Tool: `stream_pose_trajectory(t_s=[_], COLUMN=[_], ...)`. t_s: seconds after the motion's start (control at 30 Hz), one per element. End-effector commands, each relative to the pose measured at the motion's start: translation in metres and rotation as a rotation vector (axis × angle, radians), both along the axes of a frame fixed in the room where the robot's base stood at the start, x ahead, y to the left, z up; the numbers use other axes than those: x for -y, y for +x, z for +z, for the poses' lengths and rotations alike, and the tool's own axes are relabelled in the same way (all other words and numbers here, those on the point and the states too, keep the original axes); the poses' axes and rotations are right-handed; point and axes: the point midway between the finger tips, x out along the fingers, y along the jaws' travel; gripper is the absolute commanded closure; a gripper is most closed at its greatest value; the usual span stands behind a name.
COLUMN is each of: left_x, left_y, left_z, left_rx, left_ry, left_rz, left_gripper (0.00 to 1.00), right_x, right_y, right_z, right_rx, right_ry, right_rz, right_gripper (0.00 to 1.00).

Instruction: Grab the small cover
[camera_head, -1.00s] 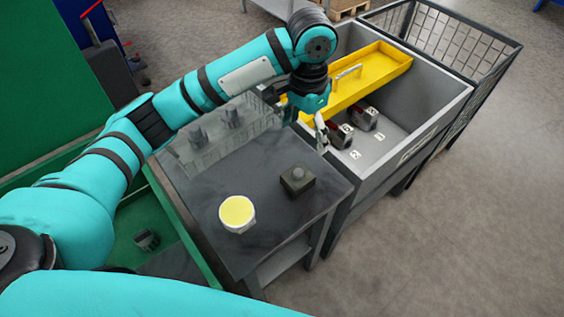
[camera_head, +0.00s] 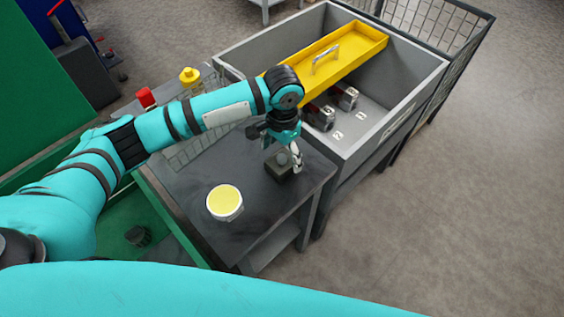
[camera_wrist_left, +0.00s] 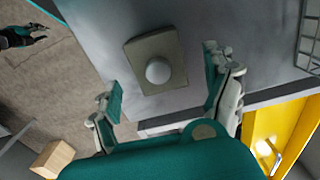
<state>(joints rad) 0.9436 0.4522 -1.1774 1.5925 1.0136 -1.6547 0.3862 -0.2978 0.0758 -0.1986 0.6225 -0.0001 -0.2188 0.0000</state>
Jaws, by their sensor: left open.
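The small cover, a dark square block with a round grey knob on top (camera_head: 278,170), lies on the dark table (camera_head: 240,168). It also shows in the left wrist view (camera_wrist_left: 150,48), with its pale knob facing the camera. My left gripper (camera_head: 283,155) is just above it, pointing down, and hides part of it in the head view. In the left wrist view the two fingers (camera_wrist_left: 163,92) are wide apart and empty, and the cover shows between and slightly beyond them. At the wrist view's upper left, a small teal and black gripper (camera_wrist_left: 22,36) appears, likely my right one.
A white round container with a yellow top (camera_head: 225,203) stands on the table nearby. A grey bin (camera_head: 420,85) adjoins the table, holding a yellow tray (camera_head: 345,55) and dark parts. A wire rack with a red and a yellow-topped item (camera_head: 190,76) lies behind my arm.

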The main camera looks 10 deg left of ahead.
Motion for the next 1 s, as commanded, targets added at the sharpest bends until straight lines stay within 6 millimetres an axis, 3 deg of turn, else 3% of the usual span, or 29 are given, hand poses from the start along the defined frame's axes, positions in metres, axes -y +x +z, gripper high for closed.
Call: stream_pose_trajectory(t_s=[0.23, 0.53, 1.0], left_x=[-0.002, -0.002, -0.002], left_y=[-0.004, -0.004, -0.004], left_z=[-0.034, -0.039, -0.038], left_rx=[-0.002, 0.000, -0.001], left_ry=[0.002, 0.001, 0.001], left_rz=[0.001, 0.000, 0.000], left_gripper=[0.15, 0.17, 0.78], right_x=[-0.004, 0.002, 0.005], right_y=[-0.001, -0.002, -0.004], right_z=[0.006, 0.006, 0.006], right_rx=[-0.001, -0.005, -0.008], right_ry=[0.005, -0.002, -0.007], right_rz=[0.000, 0.003, 0.003], right_gripper=[0.71, 0.71, 0.71])
